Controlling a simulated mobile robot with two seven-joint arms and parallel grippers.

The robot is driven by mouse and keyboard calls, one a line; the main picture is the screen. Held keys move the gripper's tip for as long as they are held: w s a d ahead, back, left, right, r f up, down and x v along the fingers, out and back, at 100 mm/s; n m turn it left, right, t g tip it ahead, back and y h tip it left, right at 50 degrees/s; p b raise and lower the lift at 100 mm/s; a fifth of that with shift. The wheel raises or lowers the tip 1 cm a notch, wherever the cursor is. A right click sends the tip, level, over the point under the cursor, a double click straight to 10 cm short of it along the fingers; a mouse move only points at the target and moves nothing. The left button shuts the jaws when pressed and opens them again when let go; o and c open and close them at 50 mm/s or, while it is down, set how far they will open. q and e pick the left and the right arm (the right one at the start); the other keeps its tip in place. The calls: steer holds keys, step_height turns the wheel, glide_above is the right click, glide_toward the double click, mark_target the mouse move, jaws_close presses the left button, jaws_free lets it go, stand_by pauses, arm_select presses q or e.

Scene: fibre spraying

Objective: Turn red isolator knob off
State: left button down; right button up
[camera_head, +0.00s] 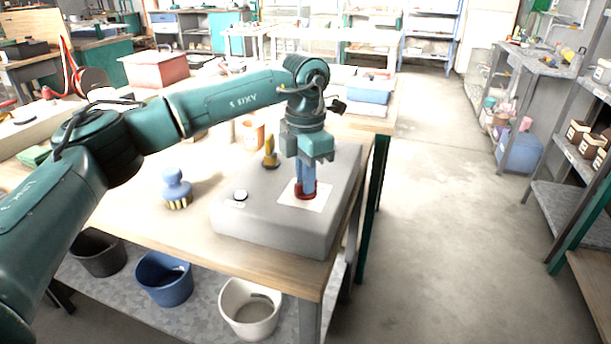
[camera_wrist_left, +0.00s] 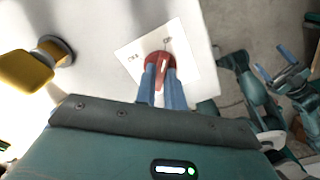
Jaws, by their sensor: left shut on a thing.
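The red isolator knob (camera_head: 305,193) sits on a white square plate (camera_head: 316,201) on top of a grey box (camera_head: 270,221). My left gripper (camera_head: 305,188) comes down from above with its blue fingers shut on the knob. In the left wrist view the fingers (camera_wrist_left: 161,88) are on either side of the red knob (camera_wrist_left: 160,62), which shows a pale pointer line. Small marks are printed on the white plate (camera_wrist_left: 185,55). In the head view the fingers partly hide the knob.
On the grey box are a yellow lever (camera_head: 270,153) and a round white button (camera_head: 240,195). A blue-handled brush (camera_head: 176,188) stands left of the box on the wooden table (camera_head: 130,225). Bins, including a white one (camera_head: 250,308), sit below. The floor at right is clear.

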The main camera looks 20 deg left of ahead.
arm_select(q)
steer(key=n, duration=0.3)
steer(key=shift+n, duration=0.4)
steer(key=n, duration=0.4)
steer(key=shift+n, duration=0.3)
steer(key=n, duration=0.4)
steer(key=shift+p, duration=0.35)
steer(key=shift+n, duration=1.7)
steer(key=c, duration=1.5)
jaws_free()
step_height(320, 180, up, 13)
steer(key=shift+r, duration=0.1)
